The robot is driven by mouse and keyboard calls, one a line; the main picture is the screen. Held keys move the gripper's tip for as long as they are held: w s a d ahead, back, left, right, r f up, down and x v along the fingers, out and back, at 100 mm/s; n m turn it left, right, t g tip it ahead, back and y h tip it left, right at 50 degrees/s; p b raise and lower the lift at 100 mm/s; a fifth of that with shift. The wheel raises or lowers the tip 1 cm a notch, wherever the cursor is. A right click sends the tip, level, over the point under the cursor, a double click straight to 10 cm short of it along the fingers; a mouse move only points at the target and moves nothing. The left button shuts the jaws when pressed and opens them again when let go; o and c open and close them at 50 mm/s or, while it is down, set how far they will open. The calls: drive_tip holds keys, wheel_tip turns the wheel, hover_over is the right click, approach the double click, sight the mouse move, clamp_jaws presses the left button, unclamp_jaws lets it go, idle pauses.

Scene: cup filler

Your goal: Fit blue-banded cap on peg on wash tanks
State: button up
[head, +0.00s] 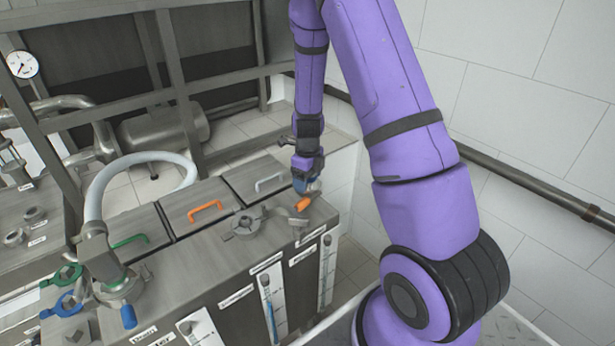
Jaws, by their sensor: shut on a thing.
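The wash tanks (190,262) are a long grey metal block with lidded tops. My gripper (306,181) hangs down over the right end of the tank top, at the end of my purple arm. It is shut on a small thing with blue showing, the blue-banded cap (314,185). The cap is mostly hidden by the gripper. It is close above the tank top; I cannot tell whether it touches anything. I cannot make out the peg for certain.
An orange-handled valve (301,203) stands right by my gripper. A round metal fitting (244,223) is left of it. Grey (270,182), orange (206,210) and green (130,240) lid handles stick up. A pale hose (140,160) arches at left. A tiled wall (520,130) stands at right.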

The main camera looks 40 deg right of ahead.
drive_tip(key=shift+f, duration=0.55)
drive_tip(key=shift+s+f, duration=0.1)
drive_tip(key=shift+f, duration=0.05)
